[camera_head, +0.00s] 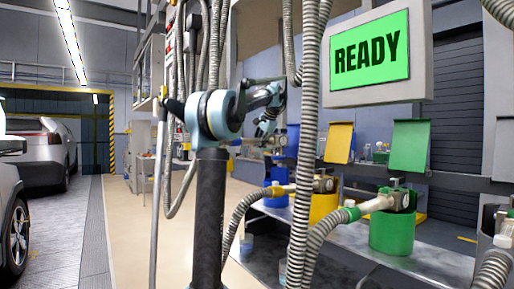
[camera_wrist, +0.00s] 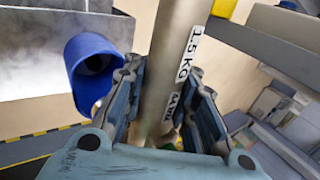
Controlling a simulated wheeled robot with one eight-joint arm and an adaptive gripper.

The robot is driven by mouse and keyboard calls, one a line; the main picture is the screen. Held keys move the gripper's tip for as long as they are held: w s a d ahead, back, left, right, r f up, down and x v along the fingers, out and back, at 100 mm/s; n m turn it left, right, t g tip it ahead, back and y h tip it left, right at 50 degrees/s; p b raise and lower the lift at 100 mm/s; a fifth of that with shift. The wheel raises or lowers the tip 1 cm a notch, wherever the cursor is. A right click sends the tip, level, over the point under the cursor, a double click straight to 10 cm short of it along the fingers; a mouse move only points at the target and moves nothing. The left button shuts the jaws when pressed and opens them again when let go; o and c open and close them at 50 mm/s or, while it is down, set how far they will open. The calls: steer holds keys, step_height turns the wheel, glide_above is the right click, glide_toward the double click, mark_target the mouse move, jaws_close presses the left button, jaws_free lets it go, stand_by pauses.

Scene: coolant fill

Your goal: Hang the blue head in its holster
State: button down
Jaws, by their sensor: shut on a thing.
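My gripper (camera_wrist: 168,115) is shut around a grey metal cylinder (camera_wrist: 178,55) marked "1.5 KG" in the wrist view. No blue shows on the part I see, so I cannot tell that it is the blue head. A blue open-ended cup (camera_wrist: 88,60), which looks like the blue holster, is left of the cylinder and apart from it. In the head view a blue container (camera_head: 277,194) stands at the far end of the bench row. My gripper (camera_head: 268,122) is above it; its fingers are small and partly hidden there.
A yellow container (camera_head: 323,206) and a green container (camera_head: 391,232) hold hose fittings on the bench. Ribbed hoses (camera_head: 308,130) hang across the middle. A green "READY" screen (camera_head: 370,50) is above. Cars stand at left, with open floor (camera_head: 135,220) between.

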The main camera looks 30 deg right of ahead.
step_height(320, 180, down, 7)
steer(key=shift+w, duration=0.3)
stand_by(0.5)
step_height(320, 180, down, 6)
steer(key=shift+w+a+f, duration=0.15)
steer(key=shift+w+f, duration=0.05)
steer(key=shift+w, duration=0.1)
stand_by(0.7)
steer(key=shift+s+f, duration=0.1)
steer(key=shift+f, duration=1.7)
stand_by(2.3)
steer(key=c, duration=1.2)
jaws_free()
steer(key=shift+f, duration=0.1)
